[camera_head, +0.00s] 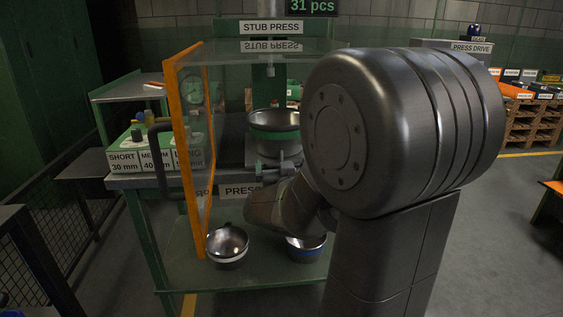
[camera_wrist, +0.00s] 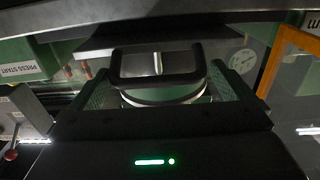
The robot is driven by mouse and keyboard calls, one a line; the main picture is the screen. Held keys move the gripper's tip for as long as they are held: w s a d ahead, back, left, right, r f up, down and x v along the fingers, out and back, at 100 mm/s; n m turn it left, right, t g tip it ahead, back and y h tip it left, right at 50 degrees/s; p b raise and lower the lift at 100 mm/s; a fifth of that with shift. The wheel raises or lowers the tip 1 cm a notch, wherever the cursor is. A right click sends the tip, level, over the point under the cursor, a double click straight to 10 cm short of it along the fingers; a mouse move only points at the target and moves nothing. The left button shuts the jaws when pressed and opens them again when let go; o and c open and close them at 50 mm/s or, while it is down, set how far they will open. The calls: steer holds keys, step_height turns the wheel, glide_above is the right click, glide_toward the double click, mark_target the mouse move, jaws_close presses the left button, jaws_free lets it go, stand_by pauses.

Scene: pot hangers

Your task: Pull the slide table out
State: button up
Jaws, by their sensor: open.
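In the wrist view a black U-shaped handle (camera_wrist: 158,82) lies in front of a dark plate (camera_wrist: 100,46), which seems to be the slide table. My gripper (camera_wrist: 160,76) is open, with one finger on each side of the handle. I cannot tell whether either finger touches it. A round bowl with a pale band (camera_wrist: 165,98) shows behind the handle. In the head view a steel pot with a green band (camera_head: 275,125) sits inside the stub press. My own arm hides much of the press front and the gripper there.
An orange-framed clear panel (camera_head: 172,150) stands left of the press opening and also shows in the wrist view (camera_wrist: 287,55). Open floor lies to the right.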

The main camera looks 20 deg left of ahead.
mark_target(282, 159)
steer(key=p+v, duration=0.1)
steer(key=v, duration=1)
steer(key=shift+s+p, duration=0.3)
steer(key=shift+p, duration=0.1)
steer(key=b+x, duration=0.2)
steer(key=x, duration=1.2)
steer(key=shift+w, duration=0.4)
steer(key=shift+r, duration=0.1)
